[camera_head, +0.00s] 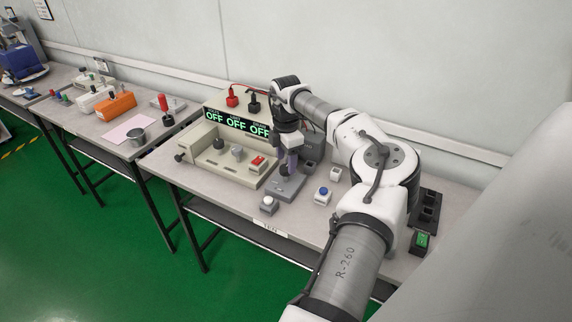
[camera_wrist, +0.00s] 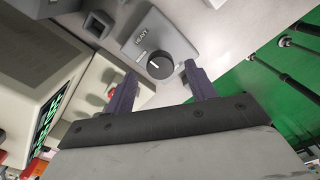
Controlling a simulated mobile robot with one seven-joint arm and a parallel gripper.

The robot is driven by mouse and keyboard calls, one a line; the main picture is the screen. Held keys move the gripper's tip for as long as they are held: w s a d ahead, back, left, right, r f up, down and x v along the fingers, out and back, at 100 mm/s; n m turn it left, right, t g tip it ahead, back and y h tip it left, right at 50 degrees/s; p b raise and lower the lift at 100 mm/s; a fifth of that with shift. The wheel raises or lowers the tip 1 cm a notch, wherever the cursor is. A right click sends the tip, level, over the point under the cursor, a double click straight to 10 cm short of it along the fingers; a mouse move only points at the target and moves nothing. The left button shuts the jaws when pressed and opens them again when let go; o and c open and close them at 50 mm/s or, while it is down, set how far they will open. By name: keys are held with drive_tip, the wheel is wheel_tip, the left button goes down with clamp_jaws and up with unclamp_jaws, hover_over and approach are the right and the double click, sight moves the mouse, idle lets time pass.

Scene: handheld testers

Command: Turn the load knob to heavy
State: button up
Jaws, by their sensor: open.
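The load knob (camera_wrist: 160,66) is a round black dial with a white mark on its left side in the wrist view. It sits on a grey plate (camera_wrist: 132,42) printed with the word HEAVY above the knob. My gripper (camera_wrist: 161,70) is open, with one purple-grey finger on each side of the knob's near edge. I cannot tell whether either finger touches it. In the head view my gripper (camera_head: 289,168) points down over the grey plate (camera_head: 283,190), and the arm and gripper hide much of the knob.
A beige tester (camera_head: 210,160) with green OFF displays (camera_head: 237,124) stands left of my gripper. The table's front edge is close.

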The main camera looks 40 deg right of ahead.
sight(286, 167)
wheel_tip(286, 167, up, 12)
drive_tip(key=b, duration=0.1)
drive_tip(key=shift+f+b, duration=0.2)
drive_tip(key=shift+b, duration=0.15)
